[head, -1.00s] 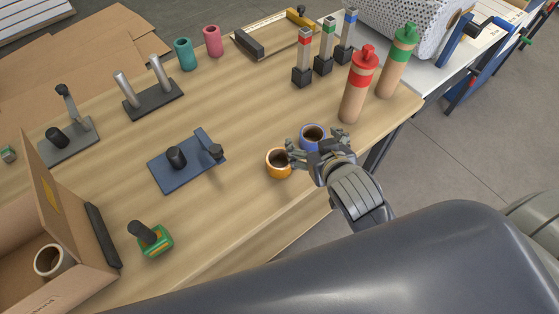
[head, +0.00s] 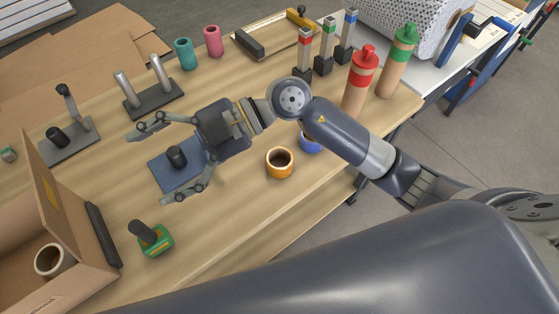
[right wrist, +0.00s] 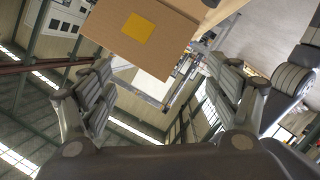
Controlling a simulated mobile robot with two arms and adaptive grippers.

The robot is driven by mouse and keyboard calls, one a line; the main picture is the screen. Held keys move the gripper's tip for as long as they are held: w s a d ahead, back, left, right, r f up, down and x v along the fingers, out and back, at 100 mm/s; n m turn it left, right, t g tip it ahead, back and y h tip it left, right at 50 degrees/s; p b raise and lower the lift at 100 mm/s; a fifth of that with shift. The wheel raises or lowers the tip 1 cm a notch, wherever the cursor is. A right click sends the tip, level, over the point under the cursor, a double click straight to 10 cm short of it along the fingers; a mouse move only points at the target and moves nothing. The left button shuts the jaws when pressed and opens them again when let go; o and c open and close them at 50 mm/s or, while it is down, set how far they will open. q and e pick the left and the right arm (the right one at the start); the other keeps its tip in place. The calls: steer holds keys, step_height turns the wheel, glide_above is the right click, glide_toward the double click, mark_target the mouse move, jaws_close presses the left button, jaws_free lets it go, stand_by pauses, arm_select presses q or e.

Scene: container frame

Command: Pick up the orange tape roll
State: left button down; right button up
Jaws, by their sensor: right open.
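The orange tape roll (head: 279,162) stands on the wooden table in the head view, near its front edge, with its hollow core facing up. The blue tape roll (head: 309,142) is just behind it, partly hidden by my right arm. My right gripper (head: 152,166) is open and empty, spread above the blue-grey stand (head: 166,175), to the left of the orange roll. In the right wrist view the open fingers (right wrist: 160,105) have nothing between them, and the orange roll is not seen. My left gripper is not in view.
A cardboard box (head: 84,262) holding a tape roll (head: 52,260) is at the lower left; it also seems to show in the right wrist view (right wrist: 125,50). A green tape dispenser (head: 160,243) is nearby. Red-capped (head: 359,84) and green-capped (head: 398,62) bottles stand at the right.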

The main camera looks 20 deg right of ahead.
step_height(320, 180, down, 5)
steer(key=w+d+h, duration=0.1)
steer(key=d+h, duration=0.2)
steer(key=h, duration=0.1)
steer(key=m+t+h, duration=0.2)
steer(key=m+h, duration=0.4)
steer(key=h, duration=0.5)
glide_toward(279, 152)
steer(key=s+a+r, duration=0.1)
steer(key=s+a, duration=0.1)
steer(key=f, duration=0.3)
steer(key=d+f+p, duration=0.1)
steer(key=f, duration=0.1)
steer(key=shift+s+f+p, duration=0.1)
steer(key=shift+f+p, duration=0.3)
steer(key=shift+f, duration=0.1)
step_height(279, 152, down, 4)
steer(key=shift+s+r+p, duration=0.15)
steer(key=shift+r+p, duration=0.05)
steer(key=shift+p, duration=0.5)
steer(key=shift+f, duration=0.4)
steer(key=c, duration=1.1)
